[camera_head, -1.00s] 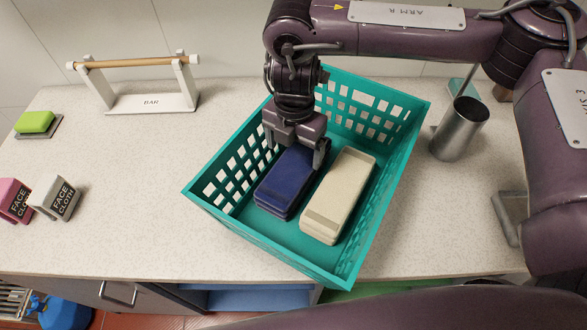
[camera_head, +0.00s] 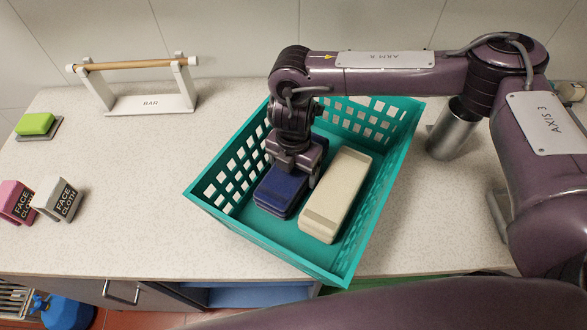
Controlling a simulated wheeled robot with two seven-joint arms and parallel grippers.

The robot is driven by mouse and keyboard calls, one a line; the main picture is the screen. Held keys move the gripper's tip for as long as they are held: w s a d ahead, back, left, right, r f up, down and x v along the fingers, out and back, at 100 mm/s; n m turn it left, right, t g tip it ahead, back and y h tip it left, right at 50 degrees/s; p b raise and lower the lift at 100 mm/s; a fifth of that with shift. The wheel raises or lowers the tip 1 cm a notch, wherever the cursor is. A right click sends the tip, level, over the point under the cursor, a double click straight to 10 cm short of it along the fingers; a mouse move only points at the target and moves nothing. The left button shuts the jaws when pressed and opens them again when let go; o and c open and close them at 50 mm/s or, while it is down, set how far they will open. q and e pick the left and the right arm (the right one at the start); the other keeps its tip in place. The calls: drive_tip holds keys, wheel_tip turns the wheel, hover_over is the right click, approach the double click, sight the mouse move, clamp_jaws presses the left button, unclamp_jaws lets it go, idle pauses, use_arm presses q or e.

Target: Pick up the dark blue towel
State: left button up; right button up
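The dark blue towel (camera_head: 279,194) is a folded block lying in the left part of the teal basket (camera_head: 240,229). A cream folded towel (camera_head: 336,197) lies to its right in the same basket. My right gripper (camera_head: 291,177) is low over the middle of the dark blue towel, pointing down, with its fingers apart across the towel's width. The gripper hides part of the towel, and the left finger's contact with it cannot be made out. The right finger is in the narrow space beside the cream towel. My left gripper is not in view.
The basket's perforated walls surround the towels. A metal cup (camera_head: 452,133) is at right.

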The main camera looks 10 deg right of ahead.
drive_tip(key=c, duration=0.7)
drive_tip(key=shift+c, duration=0.5)
drive_tip(key=shift+r, duration=0.15)
